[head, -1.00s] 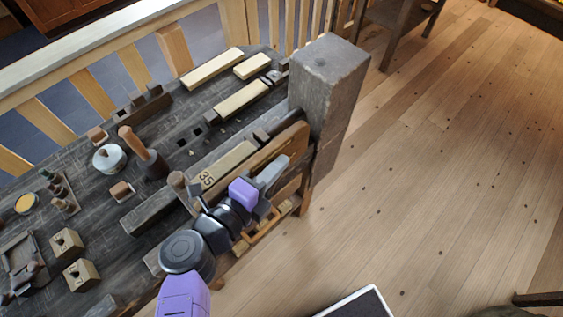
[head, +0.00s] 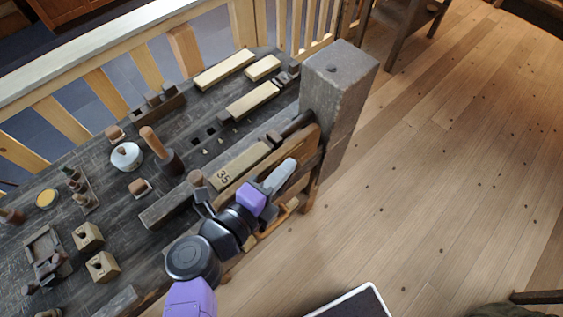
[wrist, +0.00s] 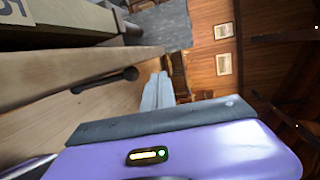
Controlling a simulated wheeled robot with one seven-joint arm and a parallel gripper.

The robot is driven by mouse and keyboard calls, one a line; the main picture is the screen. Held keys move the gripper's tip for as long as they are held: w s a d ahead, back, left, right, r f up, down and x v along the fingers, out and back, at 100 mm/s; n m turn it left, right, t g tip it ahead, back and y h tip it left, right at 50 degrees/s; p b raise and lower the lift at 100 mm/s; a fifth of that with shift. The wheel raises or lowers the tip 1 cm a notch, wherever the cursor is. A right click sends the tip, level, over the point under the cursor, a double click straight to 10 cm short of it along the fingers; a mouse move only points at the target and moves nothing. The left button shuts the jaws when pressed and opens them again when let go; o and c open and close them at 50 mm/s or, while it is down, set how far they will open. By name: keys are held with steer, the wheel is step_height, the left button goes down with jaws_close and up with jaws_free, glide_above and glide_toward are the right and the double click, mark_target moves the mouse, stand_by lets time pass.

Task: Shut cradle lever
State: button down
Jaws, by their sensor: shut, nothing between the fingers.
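My gripper (head: 281,175) is shut and empty, its grey fingers beside the outer face of a brown wooden board (head: 290,152) at the bench's front edge. In the wrist view the fingers (wrist: 157,90) point away past a pale wooden face carrying a dark bar (wrist: 105,80), with a visible gap to that bar. A pale block marked 35 (head: 222,177) lies behind the board in the head view. A short wooden-topped peg (head: 195,178) stands at its left end. I cannot tell for certain which part is the cradle lever; my arm hides some of the front.
A thick grey post (head: 338,95) rises at the bench's right end, close beyond my gripper. Pale bars (head: 224,69), a round white pot (head: 126,156) and a wooden-handled tool (head: 160,150) are on the dark bench. The plank floor (head: 450,180) to the right is open.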

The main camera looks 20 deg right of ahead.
steer(key=s+a+r+b, duration=0.2)
steer(key=s+a+r, duration=0.1)
steer(key=a+r, duration=0.2)
steer(key=shift+s+a+r, duration=0.2)
steer(key=shift+s+r, duration=0.15)
steer(key=shift+r, duration=0.5)
